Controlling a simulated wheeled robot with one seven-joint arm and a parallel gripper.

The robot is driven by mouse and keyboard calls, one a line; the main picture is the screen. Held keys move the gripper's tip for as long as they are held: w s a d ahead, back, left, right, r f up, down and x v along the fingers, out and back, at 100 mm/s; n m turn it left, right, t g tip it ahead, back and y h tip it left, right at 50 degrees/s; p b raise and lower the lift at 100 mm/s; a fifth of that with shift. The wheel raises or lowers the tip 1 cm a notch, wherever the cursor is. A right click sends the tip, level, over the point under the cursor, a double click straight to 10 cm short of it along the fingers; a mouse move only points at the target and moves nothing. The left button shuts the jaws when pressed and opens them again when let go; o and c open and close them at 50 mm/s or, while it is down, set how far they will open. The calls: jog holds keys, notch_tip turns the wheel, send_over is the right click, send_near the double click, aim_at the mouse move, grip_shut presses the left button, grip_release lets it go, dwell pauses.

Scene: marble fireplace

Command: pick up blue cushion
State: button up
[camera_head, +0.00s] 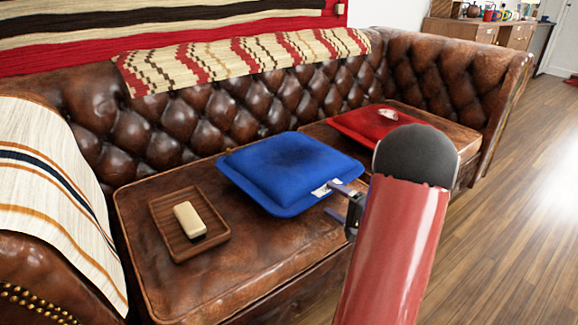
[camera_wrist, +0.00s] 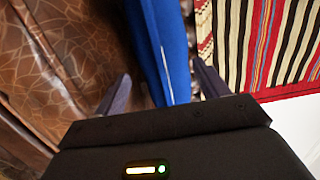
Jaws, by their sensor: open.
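The blue cushion (camera_head: 288,168) lies on the brown leather sofa seat, with a small white tag near its front right corner. My gripper (camera_head: 343,202) is at that corner, partly hidden behind my red arm. In the wrist view my gripper (camera_wrist: 163,88) is open, with a dark finger on each side. The blue cushion (camera_wrist: 160,40) shows as a strip between the fingers, its edge reaching toward the palm. I see gaps beside it, and the fingers do not look closed on it.
A wooden tray (camera_head: 188,248) holding a cream bar (camera_head: 189,220) lies left of the cushion. A red cushion (camera_head: 367,127) with a small pale object (camera_head: 388,115) lies to the right. A striped throw (camera_head: 235,60) covers the tufted backrest. Wooden floor (camera_head: 510,210) is clear at right.

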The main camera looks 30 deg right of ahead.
aim_at(328, 195)
jog(key=w, duration=0.4)
jog(key=shift+w+a+r, duration=0.1)
jog(key=shift+w+a, duration=0.15)
jog(key=shift+w, duration=0.15)
jog(key=c, duration=0.9)
